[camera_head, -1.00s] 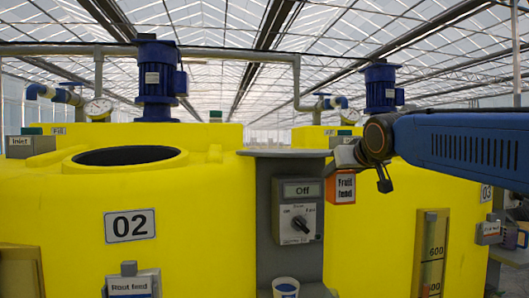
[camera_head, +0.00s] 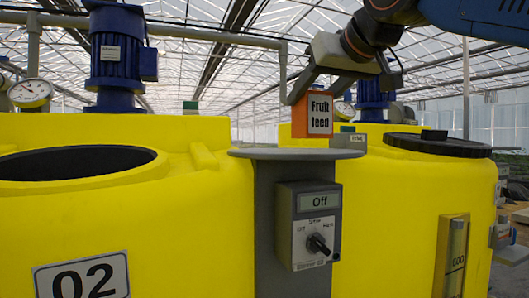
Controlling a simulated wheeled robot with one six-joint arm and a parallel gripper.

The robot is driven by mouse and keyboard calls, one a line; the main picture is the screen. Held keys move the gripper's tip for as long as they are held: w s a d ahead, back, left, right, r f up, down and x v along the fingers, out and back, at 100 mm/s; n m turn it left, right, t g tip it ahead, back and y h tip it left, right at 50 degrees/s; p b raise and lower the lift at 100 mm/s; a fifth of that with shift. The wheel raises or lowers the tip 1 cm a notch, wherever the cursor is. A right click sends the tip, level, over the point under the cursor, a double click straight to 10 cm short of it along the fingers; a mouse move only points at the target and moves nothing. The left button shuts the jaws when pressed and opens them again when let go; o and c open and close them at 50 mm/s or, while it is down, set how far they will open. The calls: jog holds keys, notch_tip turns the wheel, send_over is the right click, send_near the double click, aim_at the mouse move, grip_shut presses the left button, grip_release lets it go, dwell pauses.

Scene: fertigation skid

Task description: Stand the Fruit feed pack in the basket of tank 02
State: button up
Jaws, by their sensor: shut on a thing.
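The Fruit feed pack (camera_head: 319,115) is an orange box with a white label, upright. My gripper (camera_head: 308,84) comes in from the upper right and is shut on the top of the pack. The pack shows just above the round grey shelf (camera_head: 265,153) between the tanks; I cannot tell whether they touch. Tank 02 (camera_head: 195,235) is the yellow tank at left, with a number plate (camera_head: 82,278) cut off at the bottom. Its round dark mouth (camera_head: 75,163) is open. No basket can be made out in the current view.
A control box (camera_head: 308,225) reading "Off" with a dial hangs under the shelf. A blue motor (camera_head: 118,50) and a gauge (camera_head: 30,93) stand behind tank 02. A second yellow tank (camera_head: 390,215) with a black lid (camera_head: 437,144) is at right.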

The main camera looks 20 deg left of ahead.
jog(key=shift+a+r, duration=0.1)
jog(key=shift+w+a+r+x, duration=0.2)
jog(key=shift+r+x, duration=0.4)
jog(key=shift+x, duration=2.4)
jog(key=shift+w+a+r+x, duration=0.15)
jog(key=shift+r+x, duration=0.45)
jog(key=shift+x, duration=2.4)
jog(key=shift+w+a+r+x, duration=0.1)
jog(key=shift+w+r+x, duration=0.35)
jog(key=shift+x, duration=2.5)
jog(key=shift+s, duration=0.2)
jog(key=o, duration=1.3)
jog(key=v, duration=1.7)
jog(key=shift+s+a+f, duration=0.1)
jog(key=shift+s+a, duration=0.05)
jog(key=shift+s, duration=0.3)
